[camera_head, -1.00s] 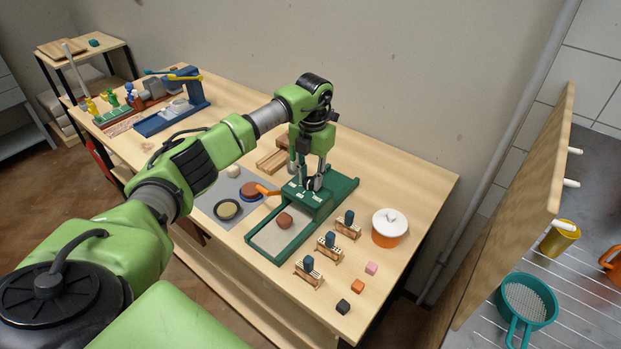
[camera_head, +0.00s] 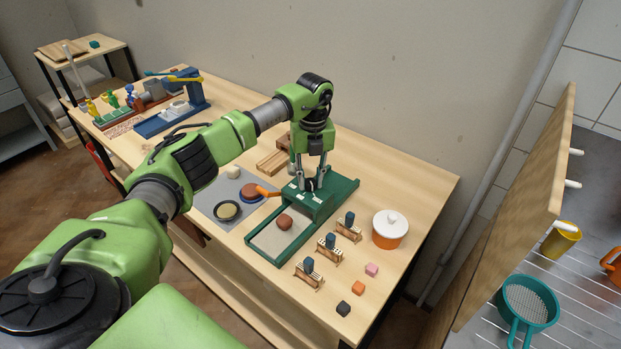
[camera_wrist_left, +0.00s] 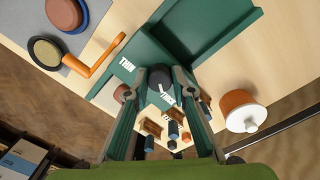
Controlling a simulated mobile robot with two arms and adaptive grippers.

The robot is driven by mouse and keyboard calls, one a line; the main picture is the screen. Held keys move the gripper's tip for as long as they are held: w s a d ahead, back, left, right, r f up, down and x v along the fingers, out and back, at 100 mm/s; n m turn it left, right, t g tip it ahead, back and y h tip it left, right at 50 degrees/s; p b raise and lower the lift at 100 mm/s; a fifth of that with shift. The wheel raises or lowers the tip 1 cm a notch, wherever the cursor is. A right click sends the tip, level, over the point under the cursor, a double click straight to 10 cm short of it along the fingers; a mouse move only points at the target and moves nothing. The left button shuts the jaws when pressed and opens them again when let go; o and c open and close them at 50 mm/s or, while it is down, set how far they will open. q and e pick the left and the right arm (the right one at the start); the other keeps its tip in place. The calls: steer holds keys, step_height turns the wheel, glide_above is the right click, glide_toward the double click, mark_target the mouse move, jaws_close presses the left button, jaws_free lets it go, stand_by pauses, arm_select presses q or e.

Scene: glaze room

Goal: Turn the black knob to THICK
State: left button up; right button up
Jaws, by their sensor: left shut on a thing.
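The black knob (camera_wrist_left: 160,76) stands on top of the green press-like machine (camera_head: 341,191). My left gripper (camera_head: 310,180) points down at it, its fingers on either side of the knob. In the left wrist view the gripper (camera_wrist_left: 161,82) is shut on the knob. The white word THIN (camera_wrist_left: 126,65) is left of the knob and the word THICK (camera_wrist_left: 167,95) just below it. A pale mark on the knob lies on the side toward THICK; its exact pointing is too small to tell. My right gripper is not in view.
An orange handle (camera_head: 267,191) sticks out at the machine's left, near a grey mat (camera_head: 205,203) with round discs. A brown lump (camera_head: 285,222) lies in the green tray. A white-lidded orange pot (camera_head: 390,230), small wooden stands and several cubes are at the right.

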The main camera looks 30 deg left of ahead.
mark_target(312, 180)
arm_select(q)
steer(key=shift+w+n, duration=0.1)
steer(key=shift+n, duration=0.2)
steer(key=shift+r, duration=0.1)
steer(key=o, duration=1.1)
steer(key=shift+o, duration=0.2)
step_height(312, 180, up, 12)
steer(key=shift+w+d, duration=0.1)
